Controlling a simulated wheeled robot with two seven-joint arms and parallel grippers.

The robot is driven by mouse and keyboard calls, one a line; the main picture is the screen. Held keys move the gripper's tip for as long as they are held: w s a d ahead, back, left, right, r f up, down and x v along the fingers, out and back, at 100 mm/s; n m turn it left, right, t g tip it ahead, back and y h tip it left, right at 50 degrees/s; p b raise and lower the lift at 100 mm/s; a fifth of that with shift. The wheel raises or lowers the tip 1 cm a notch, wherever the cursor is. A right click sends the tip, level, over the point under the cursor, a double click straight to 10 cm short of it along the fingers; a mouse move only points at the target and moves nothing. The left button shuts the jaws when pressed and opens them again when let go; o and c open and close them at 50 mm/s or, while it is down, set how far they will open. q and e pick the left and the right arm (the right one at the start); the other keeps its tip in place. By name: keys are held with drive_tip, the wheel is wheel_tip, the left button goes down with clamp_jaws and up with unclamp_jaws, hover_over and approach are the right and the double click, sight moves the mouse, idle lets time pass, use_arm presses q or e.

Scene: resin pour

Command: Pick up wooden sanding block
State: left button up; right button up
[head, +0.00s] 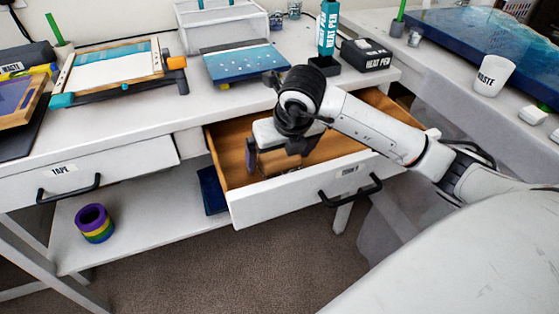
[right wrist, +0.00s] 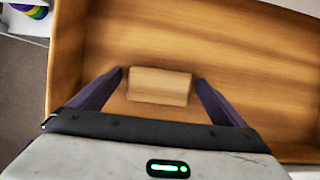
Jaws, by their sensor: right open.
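The wooden sanding block (right wrist: 159,86) is a small pale tan block lying on the wooden floor of the open drawer (head: 380,98). In the right wrist view it sits between the two dark fingers of my right gripper (right wrist: 159,82), with a finger on each side. The fingers are open, with narrow gaps to the block's ends. In the head view my right gripper (head: 277,160) reaches down into the drawer, and the block is hidden behind it. My left gripper is not in view.
The drawer's walls stand around the gripper, with its front panel (head: 300,193) nearest me. On the desk above are a heat pen box (head: 366,55), a blue resin panel (head: 240,66) and a framed screen (head: 115,70). A striped tape roll (head: 95,223) sits on the lower shelf.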

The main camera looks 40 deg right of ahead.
sight(279, 155)
drive_tip(key=c, duration=1.2)
wheel_tip(279, 155, up, 10)
drive_tip(key=shift+r+p, duration=0.1)
drive_tip(key=shift+p, duration=0.2)
